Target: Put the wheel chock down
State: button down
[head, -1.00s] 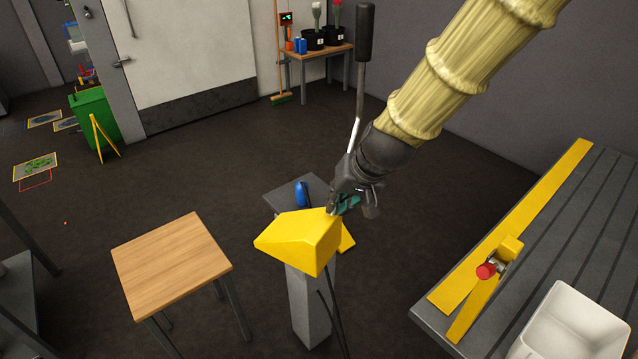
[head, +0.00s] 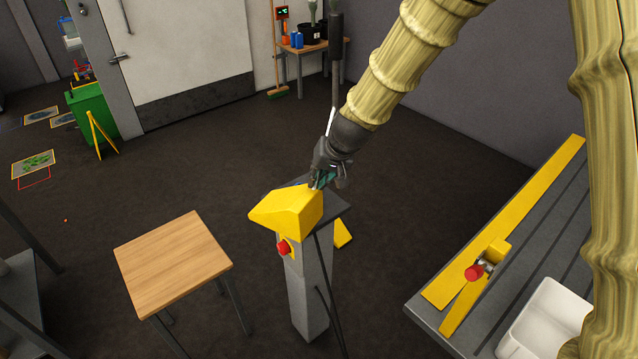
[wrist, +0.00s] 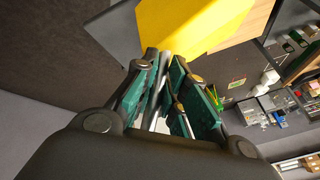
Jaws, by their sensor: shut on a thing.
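The yellow wheel chock (head: 287,211) is a wedge with its thin end to the left. My gripper (head: 322,182) is shut on its right end, and from the head view the chock covers part of the grey pedestal's top (head: 336,204). I cannot tell whether the chock touches that top. In the wrist view the chock (wrist: 195,25) lies beyond the teal fingertips of my gripper (wrist: 172,80); the exact contact is partly hidden.
A red button (head: 284,247) is on the pedestal's front, with a black cable hanging beside it. A wooden-topped stool (head: 173,262) stands to the left, its top bare. A grey bench with a yellow strip (head: 510,218) and white bin (head: 548,320) is at right.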

jog(key=shift+f+p, duration=0.55)
jog(key=shift+f, duration=1)
jog(key=c, duration=1.5)
grip_release()
jog(key=shift+o, duration=0.2)
jog(key=shift+s, duration=0.1)
jog(key=b+v, duration=0.3)
jog(key=v, duration=0.9)
